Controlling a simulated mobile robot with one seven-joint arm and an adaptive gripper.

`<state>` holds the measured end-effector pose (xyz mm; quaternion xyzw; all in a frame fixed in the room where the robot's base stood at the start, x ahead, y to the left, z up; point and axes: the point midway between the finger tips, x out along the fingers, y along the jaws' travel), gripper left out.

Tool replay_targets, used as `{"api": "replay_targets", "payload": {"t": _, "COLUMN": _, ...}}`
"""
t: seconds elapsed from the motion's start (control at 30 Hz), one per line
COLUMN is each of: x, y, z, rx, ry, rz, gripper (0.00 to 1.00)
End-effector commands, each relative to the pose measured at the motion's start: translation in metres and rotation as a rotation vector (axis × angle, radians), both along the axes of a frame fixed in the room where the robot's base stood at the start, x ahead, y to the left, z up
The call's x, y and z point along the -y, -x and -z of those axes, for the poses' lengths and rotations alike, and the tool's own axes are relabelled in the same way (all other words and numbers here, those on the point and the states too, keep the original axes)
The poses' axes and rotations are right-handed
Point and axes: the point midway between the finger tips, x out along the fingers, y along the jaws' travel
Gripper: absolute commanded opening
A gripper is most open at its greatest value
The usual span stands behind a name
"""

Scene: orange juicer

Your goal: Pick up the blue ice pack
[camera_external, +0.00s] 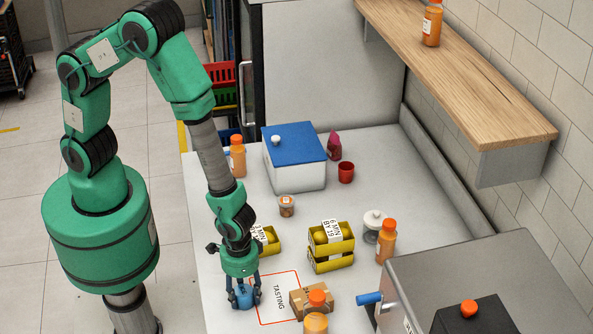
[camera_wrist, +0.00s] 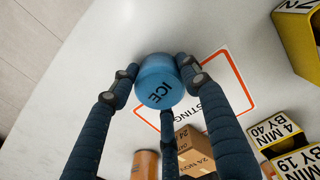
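The blue ice pack (camera_wrist: 158,82), a small round blue piece lettered ICE, sits between the fingers of my gripper (camera_wrist: 160,85) in the wrist view. A dark finger meets it on each side and a third reaches it from below in the picture. In the external view my gripper (camera_external: 243,290) points straight down at the front left of the table, with the blue ice pack (camera_external: 243,301) low between its fingers. The fingers partly hide it. It is at or very near the table surface; I cannot tell whether it touches.
Right of my gripper are a red-outlined TASTING area (camera_external: 279,297), a cardboard box (camera_external: 311,300) and an orange-capped bottle (camera_external: 316,322). Yellow bins (camera_external: 331,246) stand behind. A blue-lidded cooler (camera_external: 295,157) is further back. The table's left edge is close.

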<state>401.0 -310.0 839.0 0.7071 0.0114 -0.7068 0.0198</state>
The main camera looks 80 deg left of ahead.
Motion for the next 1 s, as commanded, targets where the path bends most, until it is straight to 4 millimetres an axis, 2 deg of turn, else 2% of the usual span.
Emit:
{"api": "replay_targets", "payload": {"t": 0.03, "x": 0.0, "y": 0.0, "z": 0.0, "rx": 0.0, "ry": 0.0, "rz": 0.0, "gripper": 0.22}}
{"api": "replay_targets", "payload": {"t": 0.07, "x": 0.0, "y": 0.0, "z": 0.0, "rx": 0.0, "ry": 0.0, "rz": 0.0, "gripper": 0.16}}
{"api": "replay_targets", "payload": {"t": 0.1, "x": 0.0, "y": 0.0, "z": 0.0, "rx": 0.0, "ry": 0.0, "rz": 0.0, "gripper": 0.16}}
{"api": "replay_targets", "payload": {"t": 0.47, "x": 0.0, "y": 0.0, "z": -0.004, "rx": 0.0, "ry": 0.0, "rz": 0.0, "gripper": 0.15}}
{"api": "replay_targets", "payload": {"t": 0.67, "x": 0.0, "y": 0.0, "z": -0.02, "rx": 0.002, "ry": 0.002, "rz": 0.0, "gripper": 0.15}}
{"api": "replay_targets", "payload": {"t": 0.8, "x": 0.001, "y": -0.001, "z": -0.039, "rx": 0.002, "ry": 0.002, "rz": 0.0, "gripper": 0.15}}
{"api": "replay_targets", "payload": {"t": 1.0, "x": -0.025, "y": 0.033, "z": -0.04, "rx": -0.001, "ry": -0.001, "rz": 0.0, "gripper": 0.15}}
